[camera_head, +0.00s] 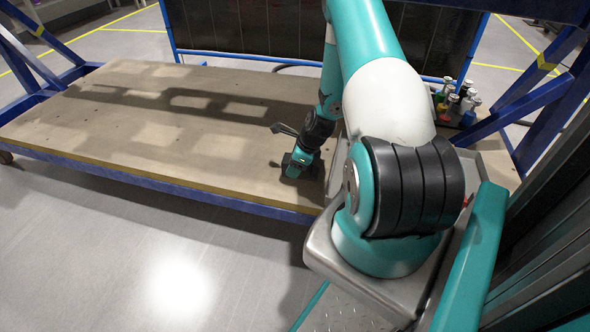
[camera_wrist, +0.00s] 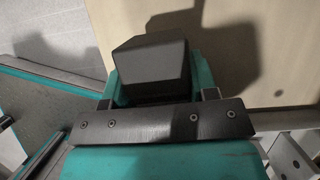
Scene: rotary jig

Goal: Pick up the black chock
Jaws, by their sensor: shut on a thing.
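The black chock (camera_wrist: 152,62) is a dark block with a sloped face, in the upper middle of the wrist view. My gripper (camera_wrist: 155,92) is shut on it, with the teal jaws on either side of it. In the head view my gripper (camera_head: 297,165) is low over the wooden board, near its front right part. The chock is too dark and small there to tell apart from the gripper. I cannot tell whether the chock touches the board.
The wooden board (camera_head: 150,130) on a blue frame is broad and mostly bare to the left of my gripper. Several small coloured bottles (camera_head: 468,105) stand at the right. Blue frame beams (camera_head: 545,85) rise at the right, and a dark panel (camera_head: 260,28) stands behind the board.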

